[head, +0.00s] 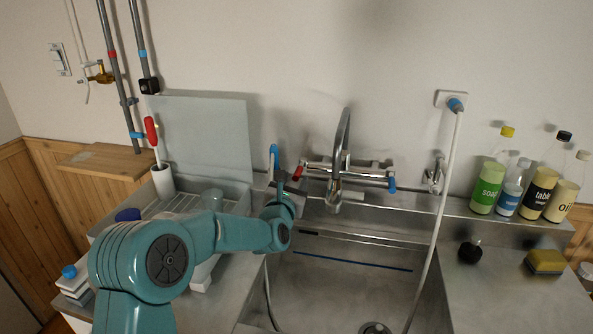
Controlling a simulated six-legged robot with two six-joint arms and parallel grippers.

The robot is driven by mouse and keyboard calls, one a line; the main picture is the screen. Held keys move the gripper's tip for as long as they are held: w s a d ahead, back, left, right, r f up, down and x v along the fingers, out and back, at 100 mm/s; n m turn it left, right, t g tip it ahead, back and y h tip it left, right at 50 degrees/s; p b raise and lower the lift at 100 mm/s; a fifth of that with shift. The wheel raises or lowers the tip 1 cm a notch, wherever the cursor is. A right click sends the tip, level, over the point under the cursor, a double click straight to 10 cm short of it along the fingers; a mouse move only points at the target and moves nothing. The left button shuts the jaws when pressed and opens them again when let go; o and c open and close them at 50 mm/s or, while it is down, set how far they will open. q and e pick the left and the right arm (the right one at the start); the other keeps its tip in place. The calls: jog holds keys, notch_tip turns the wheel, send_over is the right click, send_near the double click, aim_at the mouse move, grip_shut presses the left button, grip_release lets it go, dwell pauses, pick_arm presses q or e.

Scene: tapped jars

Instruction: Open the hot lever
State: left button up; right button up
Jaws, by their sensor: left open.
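The mixer tap (345,170) is mounted on the wall behind the sink, with a tall curved spout. The red-marked hot lever (298,171) is at its left end, and the blue-marked cold lever (392,184) is at its right end. My left gripper (286,168) is open at the left end of the tap, right beside the hot lever. It partly hides that end of the tap, and I cannot tell whether it touches the lever. My right gripper is not in view.
The steel sink (340,285) lies below the tap. A white hose (437,220) hangs to the right. Several bottles, including a green soap bottle (488,187), stand on the right ledge. A yellow sponge (545,262) lies on the right counter. A red-handled brush (151,130) stands at left.

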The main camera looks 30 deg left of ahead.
aim_at(300, 169)
pick_arm(q)
jog(key=shift+p+x, duration=0.3)
jog(key=shift+x, duration=1.3)
jog(key=shift+f, duration=0.1)
grip_shut()
